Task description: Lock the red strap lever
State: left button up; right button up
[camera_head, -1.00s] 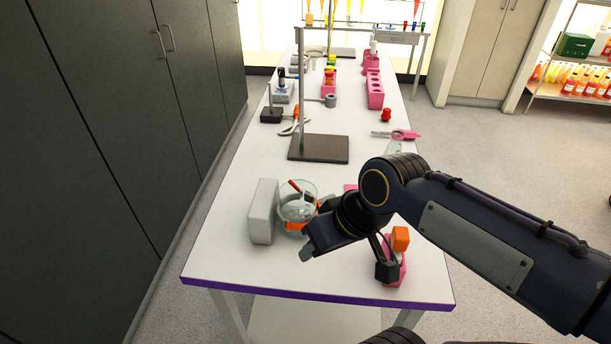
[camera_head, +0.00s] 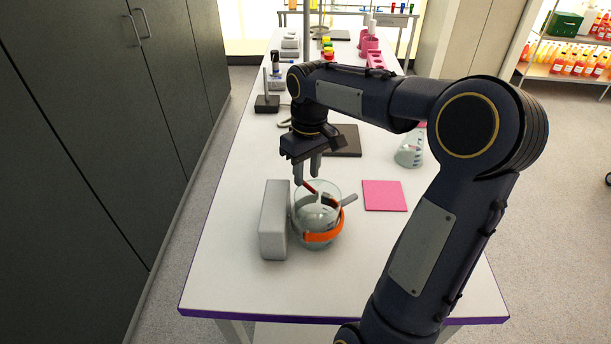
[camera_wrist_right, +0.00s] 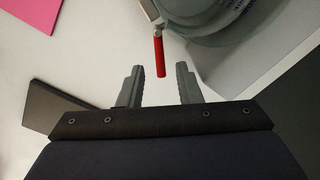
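A round glass vessel (camera_head: 318,216) with an orange band (camera_head: 322,237) stands at the near part of the table, beside a grey block (camera_head: 273,220). The red lever (camera_head: 309,187) shows at the vessel's top left. My right gripper (camera_head: 307,174) points down just above and behind it, with its fingers apart and nothing between them. In the right wrist view the red lever (camera_wrist_right: 159,56) stands just beyond the open fingertips, roughly centred between them; contact does not show. A grey piece (camera_head: 349,200) sticks out at the vessel's right. My left gripper is not in view.
A pink square (camera_head: 385,196) lies flat to the right of the vessel, and a conical flask (camera_head: 409,153) stands behind it. A dark stand base (camera_head: 345,141) is behind my gripper. The table front (camera_head: 255,290) is clear.

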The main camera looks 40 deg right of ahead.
jog(key=shift+f, duration=0.8)
grip_shut()
jog(key=shift+a+r+n, duration=0.1)
jog(key=shift+a+n, duration=0.05)
jog(key=shift+n, duration=0.15)
jog(key=n+p, duration=0.1)
jog(key=a+n+p, duration=0.1)
jog(key=n, duration=0.1)
jog(key=shift+s, duration=0.15)
jog(key=shift+s+a+n+p, duration=0.1)
jog(key=shift+a+n+p, duration=0.1)
jog(key=shift+n, duration=0.55)
jog(key=shift+s+a+n+p, duration=0.15)
jog(key=shift+a+n+p, duration=0.1)
jog(key=shift+n, duration=0.55)
jog(key=shift+s+a+n+p, duration=0.1)
jog(key=shift+a+n+p, duration=0.1)
jog(key=shift+n, duration=0.55)
